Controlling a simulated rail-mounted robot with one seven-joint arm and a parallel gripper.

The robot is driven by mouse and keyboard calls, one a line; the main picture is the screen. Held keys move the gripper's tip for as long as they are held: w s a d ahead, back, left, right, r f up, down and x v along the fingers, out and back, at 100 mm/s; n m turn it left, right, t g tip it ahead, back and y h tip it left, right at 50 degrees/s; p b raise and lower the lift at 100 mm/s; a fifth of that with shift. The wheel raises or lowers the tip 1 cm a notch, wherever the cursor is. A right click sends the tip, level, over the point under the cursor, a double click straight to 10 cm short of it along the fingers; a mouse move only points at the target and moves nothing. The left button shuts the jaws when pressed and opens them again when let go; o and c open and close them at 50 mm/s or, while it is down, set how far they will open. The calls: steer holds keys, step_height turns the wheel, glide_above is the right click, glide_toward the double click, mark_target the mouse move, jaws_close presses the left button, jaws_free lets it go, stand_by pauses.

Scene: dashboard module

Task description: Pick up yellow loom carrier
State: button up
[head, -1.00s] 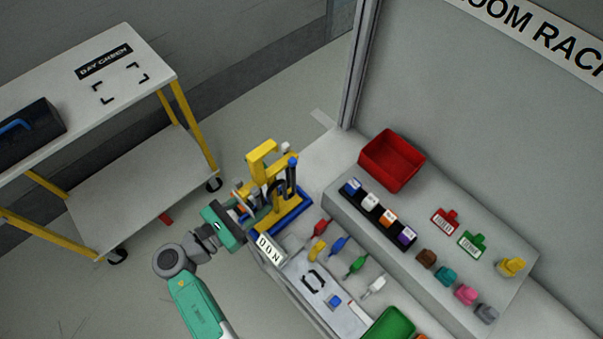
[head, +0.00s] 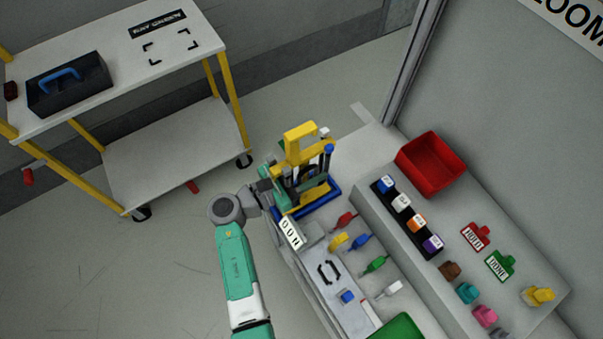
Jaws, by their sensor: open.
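The yellow loom carrier (head: 301,143) is an upright yellow frame with a loop handle at the top. It stands at the blue-edged base (head: 330,199) at the rack's left end, with dark and blue-topped posts beside it. My gripper (head: 283,178) is at the left side of the carrier, close to its lower part. It is open. Its fingertips are hard to make out against the carrier and posts, so I cannot tell whether they touch it.
A red bin (head: 431,164) and a row of labelled blocks (head: 408,212) stand right of the carrier. Coloured connectors (head: 361,242) lie on the front shelf. A cart (head: 175,150) with a dark toolbox (head: 68,84) stands at the left, with open floor between.

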steer(key=shift+c, duration=0.4)
jaws_close()
